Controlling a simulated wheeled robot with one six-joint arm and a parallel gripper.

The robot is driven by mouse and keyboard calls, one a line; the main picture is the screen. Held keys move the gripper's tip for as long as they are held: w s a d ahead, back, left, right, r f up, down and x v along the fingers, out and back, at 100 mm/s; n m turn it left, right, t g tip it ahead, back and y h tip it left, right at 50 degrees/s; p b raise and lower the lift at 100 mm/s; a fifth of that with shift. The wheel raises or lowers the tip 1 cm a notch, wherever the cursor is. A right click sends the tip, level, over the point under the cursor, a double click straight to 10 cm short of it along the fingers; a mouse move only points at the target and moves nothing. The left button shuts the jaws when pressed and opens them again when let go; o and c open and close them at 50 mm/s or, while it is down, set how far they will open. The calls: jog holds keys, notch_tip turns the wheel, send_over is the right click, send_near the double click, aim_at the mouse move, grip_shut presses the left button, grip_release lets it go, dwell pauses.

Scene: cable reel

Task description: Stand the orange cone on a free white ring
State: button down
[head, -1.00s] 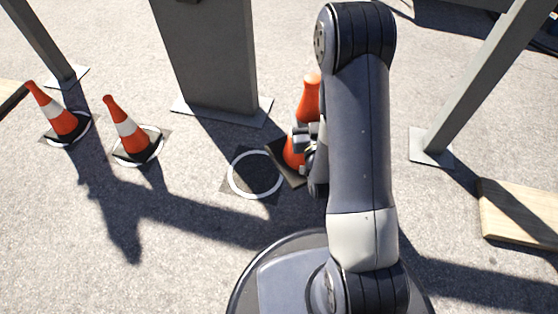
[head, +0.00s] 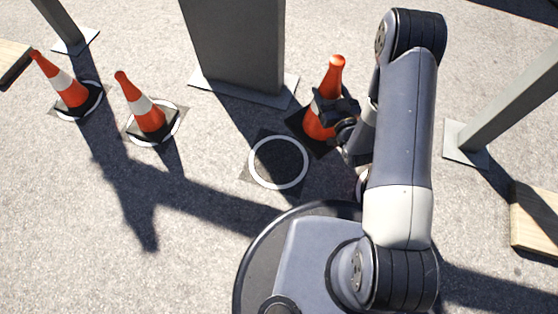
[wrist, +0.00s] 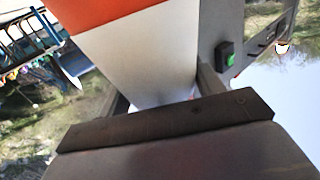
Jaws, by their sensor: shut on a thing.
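The orange cone (head: 335,72), with a white band and a black square base, stands upright right of center in the head view. My gripper (head: 326,110) is shut on its middle. In the wrist view the cone's white band (wrist: 145,55) sits between the fingers (wrist: 165,97). A free white ring (head: 253,160) on a dark square mat lies on the ground just below and left of the cone. The cone's base is beyond the ring, off it. I cannot tell whether the base touches the ground.
Two more orange cones stand on white rings at the left, a far one (head: 70,92) and a nearer one (head: 150,118). A grey pillar (head: 240,50) rises behind the free ring. A slanted grey post (head: 510,100) and a wooden board (head: 535,220) are at the right.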

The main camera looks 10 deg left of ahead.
jog(key=s+a+f+n+g+y, duration=0.3)
jog(key=a+f+g, duration=0.1)
jog(key=a+f, duration=0.25)
jog(key=s+a+f+n+g+y, duration=0.3)
jog(key=a+f+n+y, duration=0.1)
jog(key=a+f, duration=0.25)
notch_tip(320, 180, down, 9)
jog(key=b, duration=0.4)
jog(key=shift+a+b, duration=0.4)
jog(key=shift+a, duration=0.05)
jog(key=shift+f, duration=0.15)
jog(key=shift+c, duration=1.6)
grip_release()
